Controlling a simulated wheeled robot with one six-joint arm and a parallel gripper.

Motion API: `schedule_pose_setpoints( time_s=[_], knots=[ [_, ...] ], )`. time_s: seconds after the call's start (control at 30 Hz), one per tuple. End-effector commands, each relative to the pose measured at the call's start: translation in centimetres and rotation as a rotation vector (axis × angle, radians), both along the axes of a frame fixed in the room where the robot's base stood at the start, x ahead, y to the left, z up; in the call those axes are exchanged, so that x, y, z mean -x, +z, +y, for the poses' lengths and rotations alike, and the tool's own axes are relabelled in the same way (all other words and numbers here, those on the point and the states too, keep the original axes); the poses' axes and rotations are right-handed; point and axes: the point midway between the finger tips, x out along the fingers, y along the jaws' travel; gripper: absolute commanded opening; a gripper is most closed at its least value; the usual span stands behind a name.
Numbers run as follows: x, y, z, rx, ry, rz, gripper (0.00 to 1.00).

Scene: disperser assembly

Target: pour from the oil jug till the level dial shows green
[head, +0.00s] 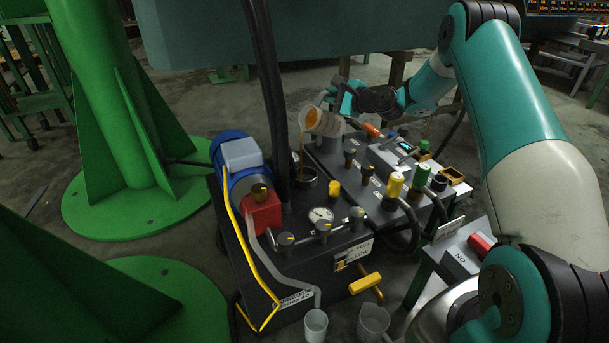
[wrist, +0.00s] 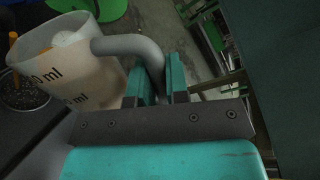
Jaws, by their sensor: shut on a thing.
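The oil jug (head: 328,124), a translucent beaker with a handle, is tilted to the left above the dark machine tank (head: 270,262). A thin amber stream (head: 301,152) falls from its lip toward a dark round filler opening (head: 304,176). In the wrist view the jug (wrist: 88,78) shows "ml" marks. My gripper (head: 346,103) is shut on the jug's grey handle, also seen in the wrist view (wrist: 158,82). A round white dial (head: 320,215) sits on the tank top; its reading is too small to tell. A plate marked "FULL" (head: 355,252) is on the front, with a yellowish patch beside it.
A blue motor (head: 232,160) and red block (head: 263,212) stand left of the opening. Black hoses (head: 270,80) rise behind it. Yellow and green-capped fittings (head: 395,184) are to the right. Two empty-looking cups (head: 316,325) stand in front. Green columns (head: 105,90) fill the left.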

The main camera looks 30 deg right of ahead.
Motion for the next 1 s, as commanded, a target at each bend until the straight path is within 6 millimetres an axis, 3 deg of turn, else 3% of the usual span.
schedule_pose_setpoints(
  time_s=[1.0],
  knots=[
    [0.03, 0.06, 0.21, 0.026, 0.001, -0.009, 0.0]
  ],
)
